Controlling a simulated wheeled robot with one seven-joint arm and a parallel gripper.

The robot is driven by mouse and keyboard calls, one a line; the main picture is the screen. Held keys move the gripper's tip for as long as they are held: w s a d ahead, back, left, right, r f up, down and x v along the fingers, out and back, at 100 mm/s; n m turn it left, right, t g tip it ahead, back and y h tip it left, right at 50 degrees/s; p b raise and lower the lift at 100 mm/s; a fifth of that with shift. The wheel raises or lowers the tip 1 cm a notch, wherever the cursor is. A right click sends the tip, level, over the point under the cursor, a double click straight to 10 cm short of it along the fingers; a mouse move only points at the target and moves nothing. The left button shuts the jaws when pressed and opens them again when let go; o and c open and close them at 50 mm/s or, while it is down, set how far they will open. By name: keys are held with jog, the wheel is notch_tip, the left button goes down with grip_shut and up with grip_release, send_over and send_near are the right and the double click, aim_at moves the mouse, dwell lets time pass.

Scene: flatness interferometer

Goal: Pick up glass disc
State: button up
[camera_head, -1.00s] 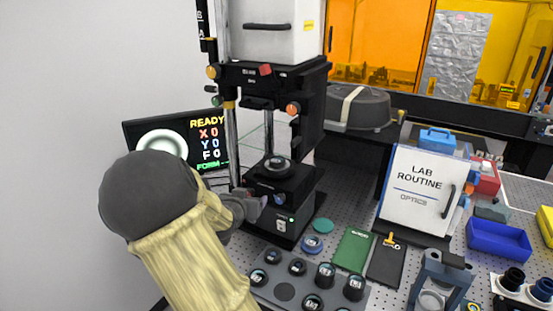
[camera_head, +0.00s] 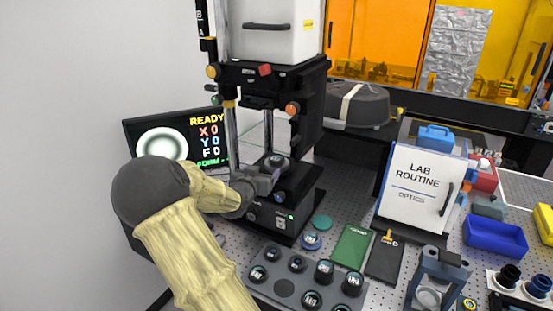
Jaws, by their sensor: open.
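A small dark round piece with a pale top, which looks like the glass disc (camera_head: 276,160), sits on the stage of the black interferometer (camera_head: 300,195). My gripper (camera_head: 272,178) is open at the front left of the stage, just below and in front of the disc in the picture. My gripper hides part of the stage. I cannot tell whether the fingers touch the disc.
A screen (camera_head: 207,138) reading READY stands behind my arm. A grey tray (camera_head: 284,288) with several round dark-rimmed optics lies in front. Right of it are a green notebook (camera_head: 352,246), a black notebook (camera_head: 385,258), a LAB ROUTINE sign (camera_head: 425,190) and a blue bin (camera_head: 496,237).

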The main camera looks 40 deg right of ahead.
jog(key=p, duration=0.2)
send_near(275, 159)
jog(key=x, duration=0.4)
jog(key=shift+w+a+f, duration=0.15)
jog(key=shift+a, duration=0.05)
jog(key=shift+w+d+f, duration=0.2)
jog(key=shift+w+d, duration=0.05)
jog(key=shift+d+r, duration=0.1)
jog(key=shift+d, duration=0.15)
jog(key=d+p, duration=0.1)
jog(key=w+d+p, duration=0.1)
jog(key=d+p, duration=0.1)
jog(key=shift+w+d, duration=0.35)
jog(key=shift+d, duration=0.05)
jog(key=shift+w+d+f, duration=0.2)
jog(key=shift+w+f, duration=0.1)
jog(key=shift+f, duration=0.05)
